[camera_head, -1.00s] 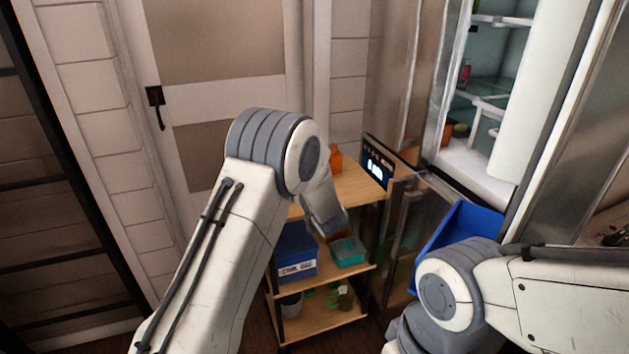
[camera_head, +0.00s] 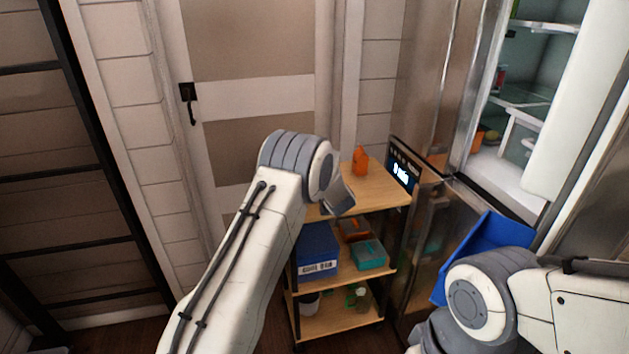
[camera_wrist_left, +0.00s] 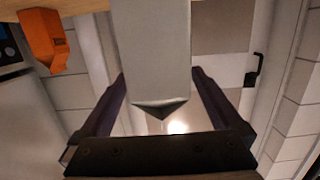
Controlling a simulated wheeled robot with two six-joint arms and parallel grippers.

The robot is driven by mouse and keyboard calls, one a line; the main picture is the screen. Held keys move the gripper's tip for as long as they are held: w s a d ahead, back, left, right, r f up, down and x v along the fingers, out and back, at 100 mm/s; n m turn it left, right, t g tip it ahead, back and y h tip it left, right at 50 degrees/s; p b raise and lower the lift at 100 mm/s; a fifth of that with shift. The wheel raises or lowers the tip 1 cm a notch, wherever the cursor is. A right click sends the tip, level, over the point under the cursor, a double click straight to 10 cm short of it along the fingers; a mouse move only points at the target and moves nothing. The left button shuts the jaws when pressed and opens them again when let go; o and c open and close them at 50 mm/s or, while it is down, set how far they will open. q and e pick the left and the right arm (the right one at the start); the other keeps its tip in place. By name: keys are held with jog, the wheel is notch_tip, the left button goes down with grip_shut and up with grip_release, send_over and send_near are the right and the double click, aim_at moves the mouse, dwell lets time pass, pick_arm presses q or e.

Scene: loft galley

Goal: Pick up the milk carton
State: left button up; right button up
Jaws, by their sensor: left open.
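In the left wrist view, which is upside down, a pale grey-white carton with a pointed gable top (camera_wrist_left: 152,45) stands between my left gripper's (camera_wrist_left: 158,76) two dark fingers. It looks like the milk carton. The fingers are apart, one on each side, and I cannot tell whether either touches it. The gable points toward the palm. In the head view my left forearm and wrist cover the gripper, and I cannot make out the carton there. My right gripper is out of view; only my right arm shows.
The wooden cart top (camera_head: 378,190) carries an orange container (camera_head: 360,161), also in the wrist view (camera_wrist_left: 45,40). Lower shelves hold a blue bin (camera_head: 317,252) and a teal box (camera_head: 368,254). A blue tray (camera_head: 482,250) is near my right arm. The fridge (camera_head: 485,170) stands open at right.

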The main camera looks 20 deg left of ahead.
pick_arm(q)
grip_shut()
jog(key=shift+r, duration=0.1)
